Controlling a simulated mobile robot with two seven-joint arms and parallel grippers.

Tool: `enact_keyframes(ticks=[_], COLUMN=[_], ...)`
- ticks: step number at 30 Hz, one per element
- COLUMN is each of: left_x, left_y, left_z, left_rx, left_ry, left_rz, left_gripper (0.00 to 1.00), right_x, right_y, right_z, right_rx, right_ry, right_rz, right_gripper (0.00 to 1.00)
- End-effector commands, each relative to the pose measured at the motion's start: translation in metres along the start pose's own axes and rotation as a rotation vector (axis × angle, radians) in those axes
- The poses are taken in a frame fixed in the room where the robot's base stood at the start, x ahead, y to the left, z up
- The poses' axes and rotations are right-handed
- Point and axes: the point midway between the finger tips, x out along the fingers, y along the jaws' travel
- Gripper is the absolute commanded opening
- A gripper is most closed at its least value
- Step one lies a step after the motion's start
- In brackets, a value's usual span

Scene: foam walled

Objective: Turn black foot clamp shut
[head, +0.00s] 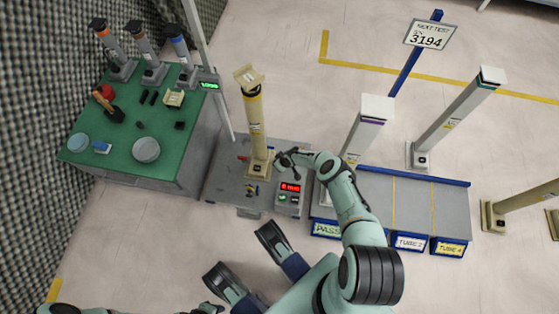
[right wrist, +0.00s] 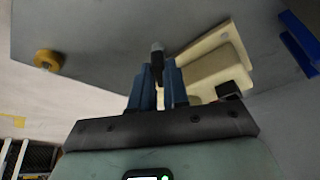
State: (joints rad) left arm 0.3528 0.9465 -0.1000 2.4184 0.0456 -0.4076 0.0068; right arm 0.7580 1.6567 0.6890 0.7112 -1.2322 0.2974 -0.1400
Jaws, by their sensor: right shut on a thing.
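The yellow tube (head: 255,125) stands upright on a beige foot (head: 258,170) on the grey test plate (head: 222,183). My right gripper (head: 284,158) is just right of the foot, low over the plate. In the right wrist view, my right gripper's blue fingers (right wrist: 157,85) are shut on the black foot clamp (right wrist: 157,62), a dark upright handle with a grey tip. The beige foot (right wrist: 208,62) is close beside it there. In the head view the gripper mostly hides this clamp. My left gripper (head: 207,308) is at the bottom edge, its fingers unclear.
A red clamp (head: 243,158) and a yellow clamp (head: 251,189) sit around the foot. A control box (head: 289,193) with a red display stands right of it. The green bench (head: 120,165) is at left, a tube rack (head: 415,212) at right. Floor in front is partly clear.

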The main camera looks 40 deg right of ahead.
Motion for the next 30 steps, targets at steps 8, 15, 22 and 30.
enact_keyframes(ticks=[8, 15, 22, 30], left_x=[0.0027, 0.0026, 0.0026, 0.0026], left_y=[-0.004, -0.0038, -0.0037, -0.0036], left_z=[0.0047, 0.0047, 0.0045, 0.0045], left_rx=[-0.007, -0.006, -0.006, -0.006], left_ry=[-0.018, -0.018, -0.017, -0.017], left_rz=[-0.008, -0.008, -0.007, -0.007], left_gripper=[0.4, 0.4, 0.4, 0.4], right_x=[0.0005, 0.0008, 0.0005, 0.0003], right_y=[0.003, 0.005, 0.005, 0.0049], right_z=[0.0006, 0.0004, 0.0001, 0.0], right_rx=[-0.128, -0.242, -0.303, -0.307], right_ry=[-0.002, -0.003, 0.002, 0.003], right_rz=[-0.052, -0.098, -0.123, -0.125], right_gripper=[0.0, 0.0, 0.0, 0.0])
